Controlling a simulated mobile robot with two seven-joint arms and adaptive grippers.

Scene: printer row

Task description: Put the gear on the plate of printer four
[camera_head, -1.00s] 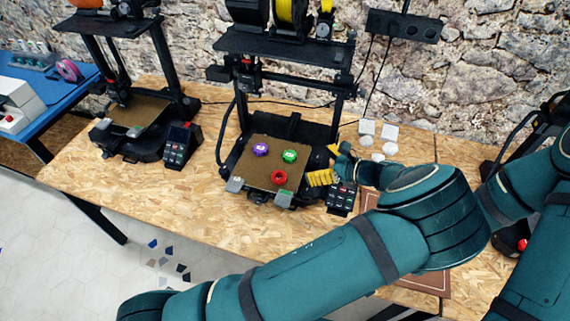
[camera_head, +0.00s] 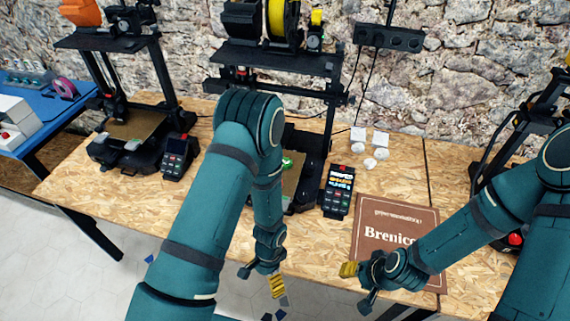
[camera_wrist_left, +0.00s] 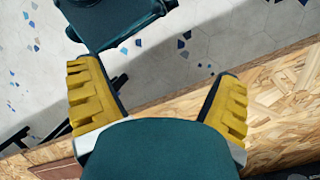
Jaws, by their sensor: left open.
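A small green gear-like part (camera_head: 288,163) shows on the plate of the middle printer (camera_head: 293,182); my left arm covers most of that plate. The purple and red parts seen on it earlier are hidden. No printer number is readable, so I cannot tell which is printer four. My left gripper (camera_head: 262,279) is open and empty, hanging over the table's front edge; the left wrist view shows its yellow fingers spread (camera_wrist_left: 155,90) above the floor. My right gripper (camera_head: 358,284) has its fingers apart, nothing between them, near the lower left of the brown mat.
The left printer (camera_head: 120,145) has a bare plate. Another printer (camera_head: 535,118) stands at the far right. A control screen (camera_head: 338,190) stands right of the middle printer. Small white pieces (camera_head: 370,163) lie behind the brown mat (camera_head: 395,213). Table surface is clear at the left front.

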